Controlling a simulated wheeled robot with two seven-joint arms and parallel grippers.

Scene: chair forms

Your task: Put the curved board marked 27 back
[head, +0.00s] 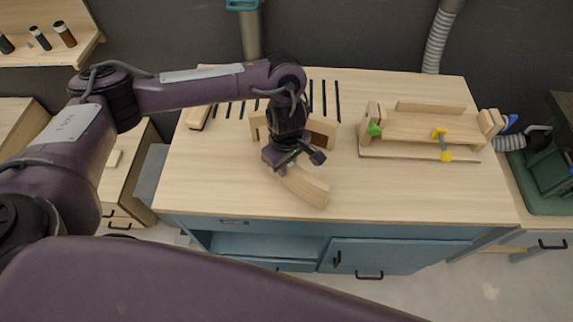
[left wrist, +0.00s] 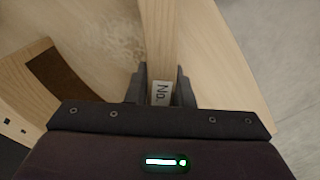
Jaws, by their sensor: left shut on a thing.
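My left gripper (head: 292,158) is shut on a pale wooden board (head: 308,188) over the workbench's front middle. The board extends from under the gripper towards the lower right. In the left wrist view the fingers (left wrist: 160,88) clasp the board (left wrist: 158,35) from both sides. A white label between them reads "No."; the number is hidden, so I cannot confirm 27. A row of dark slots (head: 323,97) lies at the back of the bench top. My right gripper is not in view.
More light wooden pieces (head: 322,131) stand just behind the gripper, partly hidden by it. A wooden jig (head: 412,129) with green and yellow clamps sits on the right of the workbench (head: 235,190). The front left bench top is clear.

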